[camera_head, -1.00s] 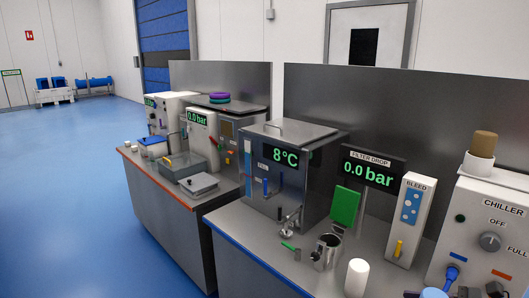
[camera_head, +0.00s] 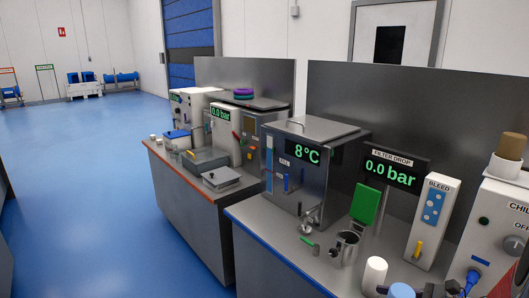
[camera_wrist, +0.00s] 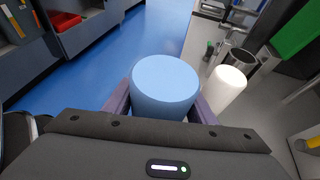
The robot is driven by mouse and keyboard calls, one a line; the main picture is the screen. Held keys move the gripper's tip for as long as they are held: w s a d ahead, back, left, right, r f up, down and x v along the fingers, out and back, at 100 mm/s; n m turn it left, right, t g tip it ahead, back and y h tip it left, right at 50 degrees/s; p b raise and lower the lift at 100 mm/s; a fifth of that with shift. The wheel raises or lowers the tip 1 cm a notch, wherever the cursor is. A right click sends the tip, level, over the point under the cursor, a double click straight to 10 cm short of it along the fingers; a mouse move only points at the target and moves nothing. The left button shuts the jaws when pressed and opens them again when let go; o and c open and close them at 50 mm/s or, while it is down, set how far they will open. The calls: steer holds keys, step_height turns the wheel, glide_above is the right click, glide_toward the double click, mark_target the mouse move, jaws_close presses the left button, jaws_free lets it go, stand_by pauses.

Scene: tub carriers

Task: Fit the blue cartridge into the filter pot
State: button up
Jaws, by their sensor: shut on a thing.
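The blue cartridge (camera_wrist: 165,82), a light blue cylinder, is between the purple fingers of my gripper (camera_wrist: 161,104) in the wrist view. My gripper is shut on it. Its top faces the camera and its lower end is hidden. In the head view only the blue cartridge's top (camera_head: 401,290) shows at the bottom edge, with dark parts of my gripper (camera_head: 448,287) to its right. The filter pot (camera_head: 345,248), an open metal cup, stands on the near bench, beyond and left of the cartridge. It also shows in the wrist view (camera_wrist: 241,63), apart from the cartridge.
A white cylinder (camera_head: 374,275) stands between the cartridge and the pot in the picture. A green-handled tap (camera_head: 308,241) and green panel (camera_head: 365,204) are near the pot. The bleed panel (camera_head: 433,222) and chiller (camera_head: 497,235) stand right. Blue floor (camera_head: 110,180) is clear left.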

steer(key=w+a+f, duration=0.3)
steer(key=a+f, duration=0.1)
steer(key=a, duration=0.5)
steer(key=w+a+f, duration=0.3)
steer(key=a+f, duration=0.2)
steer(key=a, duration=0.5)
steer(key=shift+w+n+g+y, duration=0.15)
steer(key=shift+n+g+y, duration=0.15)
steer(key=shift+n+g, duration=0.1)
steer(key=shift+a, duration=0.15)
steer(key=m+t+h, duration=0.3)
steer(key=m+h, duration=0.1)
steer(key=m, duration=0.1)
steer(key=shift+t, duration=0.4)
